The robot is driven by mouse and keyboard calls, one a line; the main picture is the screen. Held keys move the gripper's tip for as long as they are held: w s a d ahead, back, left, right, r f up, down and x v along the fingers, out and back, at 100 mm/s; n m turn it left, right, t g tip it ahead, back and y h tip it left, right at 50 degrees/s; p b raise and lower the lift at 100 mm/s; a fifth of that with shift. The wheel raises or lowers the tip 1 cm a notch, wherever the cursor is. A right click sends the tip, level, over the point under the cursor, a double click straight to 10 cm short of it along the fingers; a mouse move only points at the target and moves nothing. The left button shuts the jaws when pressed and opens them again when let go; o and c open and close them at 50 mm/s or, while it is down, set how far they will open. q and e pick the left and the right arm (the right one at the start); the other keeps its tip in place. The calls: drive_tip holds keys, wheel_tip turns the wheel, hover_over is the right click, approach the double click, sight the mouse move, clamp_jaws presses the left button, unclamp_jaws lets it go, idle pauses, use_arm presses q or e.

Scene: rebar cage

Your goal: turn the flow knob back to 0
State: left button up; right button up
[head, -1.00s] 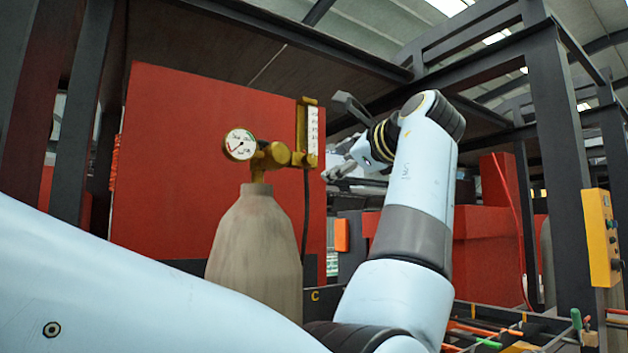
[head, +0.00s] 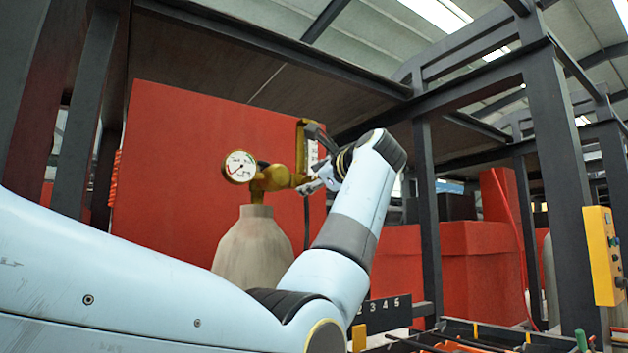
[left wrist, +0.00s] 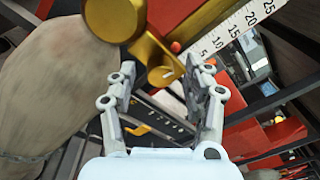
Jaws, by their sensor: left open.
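The brass flow regulator (head: 275,178) stands on top of a pale gas cylinder (head: 252,248), with a round white gauge (head: 239,167) at its left and an upright scale (head: 312,150) at its right. In the left wrist view the scale (left wrist: 237,30) shows numbers from 5 to 25. A small brass knob (left wrist: 165,74) with a white mark lies below the regulator body. My left gripper (left wrist: 161,70) is open, its two fingers on either side of the knob; contact cannot be told. In the head view the left gripper is at the regulator's right, and the knob is hidden.
A red panel (head: 170,150) stands behind the cylinder. Dark steel posts and beams (head: 565,170) frame the right side. A yellow control box (head: 603,255) hangs on a post at the right. A rack with coloured rods (head: 470,335) lies low at the right.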

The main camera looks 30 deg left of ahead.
use_arm(q)
clamp_jaws()
